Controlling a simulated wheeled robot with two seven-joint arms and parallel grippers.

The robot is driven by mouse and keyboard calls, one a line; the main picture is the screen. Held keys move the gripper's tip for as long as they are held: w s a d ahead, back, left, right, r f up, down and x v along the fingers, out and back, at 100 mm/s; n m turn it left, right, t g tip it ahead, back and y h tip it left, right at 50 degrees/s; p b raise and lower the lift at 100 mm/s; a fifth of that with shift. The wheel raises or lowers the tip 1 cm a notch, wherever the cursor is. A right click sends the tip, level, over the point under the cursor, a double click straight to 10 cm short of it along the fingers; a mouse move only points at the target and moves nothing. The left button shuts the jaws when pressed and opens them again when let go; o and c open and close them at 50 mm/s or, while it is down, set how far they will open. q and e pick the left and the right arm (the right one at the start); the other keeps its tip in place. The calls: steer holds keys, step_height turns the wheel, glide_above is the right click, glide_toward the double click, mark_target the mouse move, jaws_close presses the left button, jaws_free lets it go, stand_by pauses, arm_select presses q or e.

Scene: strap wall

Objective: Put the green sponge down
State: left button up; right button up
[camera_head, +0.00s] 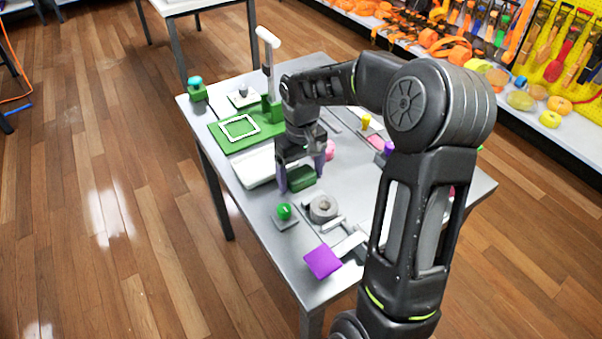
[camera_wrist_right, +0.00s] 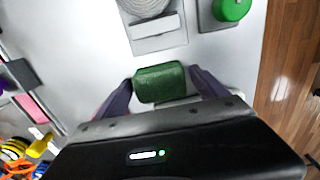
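The green sponge (camera_head: 302,179) is a dark green rounded block over the grey table (camera_head: 262,214). My right gripper (camera_head: 301,180) points down with its purple-grey fingers on either side of the sponge. In the right wrist view the sponge (camera_wrist_right: 160,83) sits between the two fingertips, which appear to press on its ends. I cannot tell whether its underside touches the table. A green board with a white square outline (camera_head: 238,127) lies farther back on the table. My left gripper is not in view.
A white tray (camera_head: 256,169) lies just left of the sponge. A green ball on a grey base (camera_head: 284,212), a grey tape roll (camera_head: 323,208) and a purple square (camera_head: 322,261) are nearer. A tall white-topped handle (camera_head: 268,40) stands behind. Bare table lies left of the green ball.

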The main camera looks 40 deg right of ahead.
mark_target(301, 174)
steer(key=shift+r, duration=0.1)
steer(key=shift+r, duration=0.2)
steer(key=shift+w+r, duration=0.1)
steer(key=shift+r, duration=0.15)
step_height(301, 174, up, 11)
steer(key=shift+r, duration=0.15)
stand_by(0.8)
